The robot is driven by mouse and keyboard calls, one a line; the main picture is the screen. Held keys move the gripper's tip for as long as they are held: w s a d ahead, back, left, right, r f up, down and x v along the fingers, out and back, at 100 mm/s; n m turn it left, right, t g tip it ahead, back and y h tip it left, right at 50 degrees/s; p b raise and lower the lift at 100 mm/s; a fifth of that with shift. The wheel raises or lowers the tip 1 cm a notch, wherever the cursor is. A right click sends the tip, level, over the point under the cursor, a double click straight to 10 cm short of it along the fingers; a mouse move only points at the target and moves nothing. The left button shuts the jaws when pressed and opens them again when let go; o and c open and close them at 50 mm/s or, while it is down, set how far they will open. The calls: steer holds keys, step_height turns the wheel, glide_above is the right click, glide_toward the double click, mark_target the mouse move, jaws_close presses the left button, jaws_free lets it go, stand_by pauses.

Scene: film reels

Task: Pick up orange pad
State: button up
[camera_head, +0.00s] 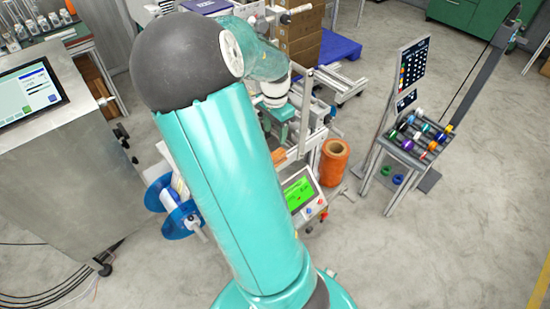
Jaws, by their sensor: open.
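A small orange patch (281,157) shows just right of my arm, near the middle of the machine. It may be the orange pad, but it is mostly hidden and too small to be sure. My gripper (281,125) is at the far end of my teal arm, over the machine and above that patch. It is small and partly lost against the machine's frame; it is open, and I see nothing held. The gap between it and the patch is hard to judge.
A large orange spool (334,160) stands right of the machine. A green-screen control box (300,192) and a blue reel (176,221) flank my arm. A rack of colored spools (420,137) stands at right, a metal cabinet (60,160) at left. The floor at lower right is clear.

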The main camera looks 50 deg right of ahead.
mark_target(276, 153)
step_height(276, 153, down, 3)
steer(key=shift+s+d+r, duration=0.1)
steer(key=shift+s+d, duration=0.05)
steer(key=shift+f, duration=0.3)
steer(key=shift+s+a+f, duration=0.1)
steer(key=shift+f, duration=1.25)
steer(key=shift+a+f, duration=0.1)
steer(key=shift+f, duration=1.2)
jaws_close()
steer(key=shift+r, duration=0.15)
